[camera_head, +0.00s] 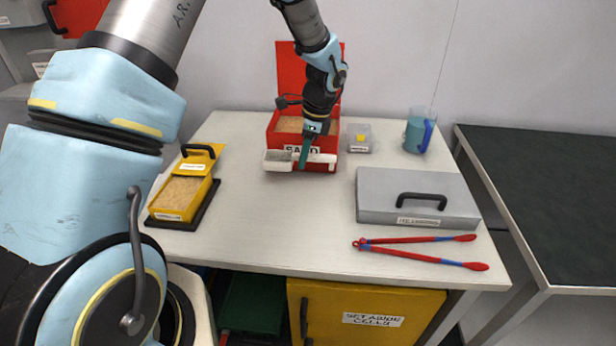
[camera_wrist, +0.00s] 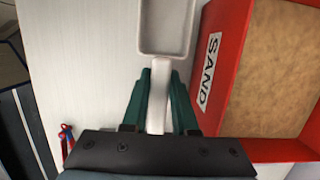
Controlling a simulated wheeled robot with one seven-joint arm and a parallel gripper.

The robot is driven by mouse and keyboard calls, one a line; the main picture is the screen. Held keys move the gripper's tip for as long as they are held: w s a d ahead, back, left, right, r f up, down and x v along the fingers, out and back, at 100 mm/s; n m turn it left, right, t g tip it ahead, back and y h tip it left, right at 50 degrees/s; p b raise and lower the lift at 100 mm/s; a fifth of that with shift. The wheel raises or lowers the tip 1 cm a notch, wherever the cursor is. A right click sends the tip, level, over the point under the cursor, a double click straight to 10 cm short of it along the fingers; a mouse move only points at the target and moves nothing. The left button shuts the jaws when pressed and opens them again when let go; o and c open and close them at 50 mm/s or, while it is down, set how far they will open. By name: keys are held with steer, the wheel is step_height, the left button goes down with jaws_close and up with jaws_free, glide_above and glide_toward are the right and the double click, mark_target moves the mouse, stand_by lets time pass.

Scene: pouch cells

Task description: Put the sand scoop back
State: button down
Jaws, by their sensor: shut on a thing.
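The sand scoop is white, with a shallow rectangular pan (camera_head: 279,159) at the left end of its handle in the head view. In the wrist view the scoop (camera_wrist: 167,30) points away from the gripper, its pan empty as far as it shows. My gripper (camera_head: 304,160) has green fingers and is shut on the scoop's handle; the fingers also show in the wrist view (camera_wrist: 160,95). It holds the scoop in front of the red sand box (camera_head: 326,166), which is full of tan sand and labelled SAND. The box also shows at the right of the wrist view (camera_wrist: 229,60). Its red lid stands open behind.
On the table (camera_head: 270,215) are a yellow sand-filled container (camera_head: 170,217) on a black tray, a small clear box (camera_head: 359,147), a blue jug (camera_head: 415,133), a grey case (camera_head: 400,184) and red-blue tongs (camera_head: 425,240). The table's middle is clear. A yellow cabinet (camera_head: 335,320) stands below.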

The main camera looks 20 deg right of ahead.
mark_target(301, 186)
steer(key=shift+s+d+p+x, duration=0.1)
steer(key=shift+d+p+x, duration=0.15)
steer(key=shift+x, duration=0.8)
steer(key=shift+s+d+p+x, duration=0.15)
steer(key=shift+p+x, duration=0.15)
steer(key=shift+x, duration=0.75)
steer(key=shift+s+d+p+x, duration=0.1)
steer(key=shift+d+p+x, duration=0.15)
steer(key=shift+x, duration=0.75)
steer(key=shift+f, duration=0.2)
steer(key=shift+f, duration=0.15)
steer(key=c, duration=0.7)
jaws_free()
